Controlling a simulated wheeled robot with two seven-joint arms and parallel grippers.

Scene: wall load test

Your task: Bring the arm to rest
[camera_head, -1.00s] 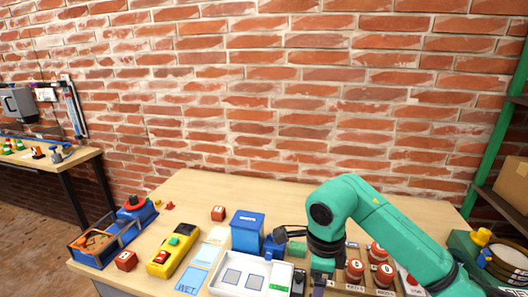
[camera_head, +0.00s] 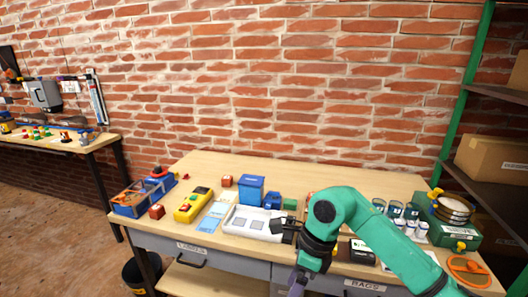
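My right arm (camera_head: 362,222), teal with black joints, comes in from the lower right and bends down over the front of the workbench (camera_head: 215,165). My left arm and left gripper are out of view.
A white tray (camera_head: 240,226), blue box (camera_head: 250,190), yellow control box (camera_head: 193,205) and blue open bin (camera_head: 130,203) stand on the bench. Drawers (camera_head: 200,250) lie below. A shelf with a cardboard box (camera_head: 492,158) is at right. A black bucket (camera_head: 140,276) stands on the floor.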

